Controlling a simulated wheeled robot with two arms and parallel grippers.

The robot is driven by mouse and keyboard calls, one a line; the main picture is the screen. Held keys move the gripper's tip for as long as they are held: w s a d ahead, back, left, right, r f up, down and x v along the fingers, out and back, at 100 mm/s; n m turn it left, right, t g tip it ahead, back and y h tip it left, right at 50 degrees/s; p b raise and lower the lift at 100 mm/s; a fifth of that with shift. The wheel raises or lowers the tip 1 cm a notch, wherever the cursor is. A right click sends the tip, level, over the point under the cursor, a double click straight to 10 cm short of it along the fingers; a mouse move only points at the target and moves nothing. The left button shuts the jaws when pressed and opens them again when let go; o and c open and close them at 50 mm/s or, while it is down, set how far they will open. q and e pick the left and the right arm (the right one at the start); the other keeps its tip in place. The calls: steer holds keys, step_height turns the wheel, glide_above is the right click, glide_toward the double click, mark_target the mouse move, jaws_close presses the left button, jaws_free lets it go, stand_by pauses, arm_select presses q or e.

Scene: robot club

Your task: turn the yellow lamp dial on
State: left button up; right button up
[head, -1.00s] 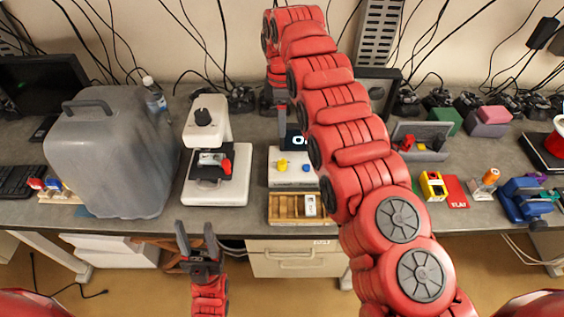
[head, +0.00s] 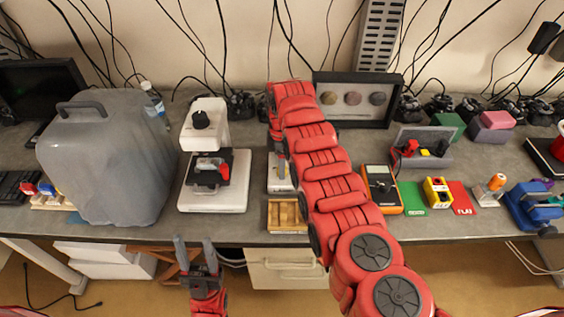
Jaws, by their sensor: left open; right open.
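The white device (head: 274,186) that carried the yellow dial in the earlier view stands on the bench, mostly covered by my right arm. The yellow lamp dial is hidden now, so I cannot see which way it points. My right gripper (head: 283,152) hangs over this device, largely hidden behind my arm. Its jaws are open, but I cannot tell whether they are around the dial or touch it. My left gripper (head: 195,246) is open and empty, low in front of the bench edge.
A wooden tray (head: 271,214) sits in front of the device. A white microscope-like instrument (head: 238,190) and a grey case (head: 90,165) stand to the left. An orange multimeter (head: 394,209), green card (head: 411,196) and red card (head: 460,195) lie right of my arm.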

steer(key=shift+s+f, duration=0.1)
steer(key=shift+f, duration=0.25)
jaws_close()
stand_by(0.3)
